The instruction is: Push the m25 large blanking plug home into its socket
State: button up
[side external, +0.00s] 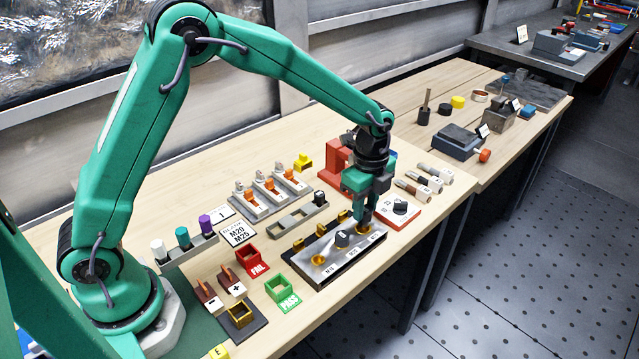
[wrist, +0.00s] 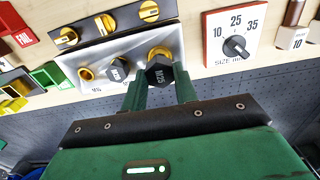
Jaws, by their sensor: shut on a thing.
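The M25 blanking plug (wrist: 159,74) has a dark hexagonal head marked M25 in the wrist view. My gripper (wrist: 160,88) is shut on it, one finger on each side. The plug is at the brass socket (wrist: 158,52) of the metal plate (wrist: 103,54), and the brass rim shows behind the head. I cannot tell how deep the plug sits. In the side view my gripper (side external: 364,222) points down over the right end of the plate (side external: 318,272), and its fingers hide the plug. A dark M20 plug (side external: 342,240) stands in the middle socket. The left socket (side external: 318,260) is empty.
Brass fittings (side external: 322,230) stand in a row behind the plate. A size dial (side external: 400,208) is close on the right, with a red stand (side external: 336,158) behind. Red FAIL (side external: 252,260) and green PASS (side external: 282,291) bins stand on the left.

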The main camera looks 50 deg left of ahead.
aim_at(365, 210)
jog(key=shift+f, duration=1.4)
jog(key=o, duration=1)
jog(key=shift+r, duration=0.1)
jog(key=shift+r, duration=3.8)
